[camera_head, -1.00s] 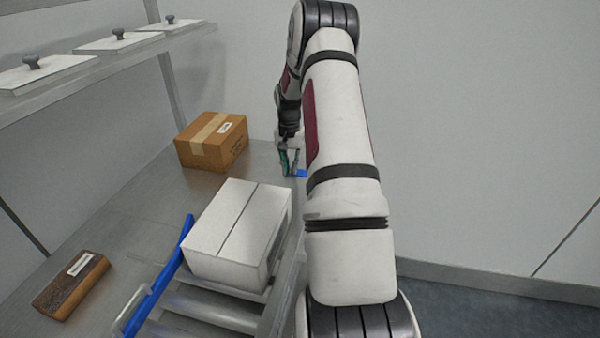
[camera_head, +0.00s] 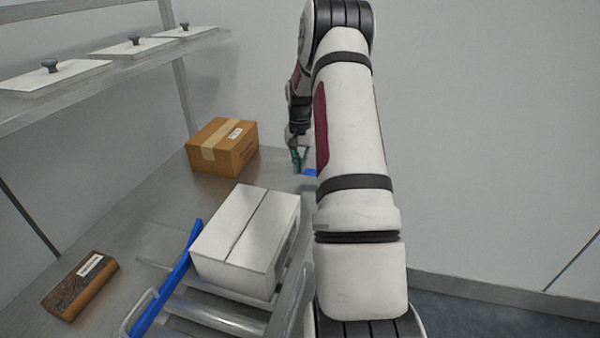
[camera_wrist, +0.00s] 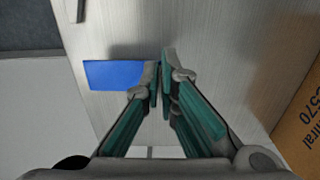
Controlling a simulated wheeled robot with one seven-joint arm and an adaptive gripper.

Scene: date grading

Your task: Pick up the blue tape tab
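The blue tape tab (camera_wrist: 112,75) is a flat blue piece at the left of the fingertips in the wrist view. Its right end runs behind the left finger, so I cannot see whether any of it lies between the fingers. In the head view the tab (camera_head: 310,172) shows as a small blue patch, partly hidden by my arm. My gripper (camera_wrist: 161,76) has its fingertips drawn together with only a thin gap. In the head view my gripper (camera_head: 298,168) is down at the bench surface, just left of the tab.
A brown taped carton (camera_head: 222,147) stands left of my gripper, and its printed side shows in the wrist view. A white box (camera_head: 245,240) sits on rollers nearer me. A brown labelled block (camera_head: 80,286) lies left. A shelf (camera_head: 120,68) with lidded trays hangs above.

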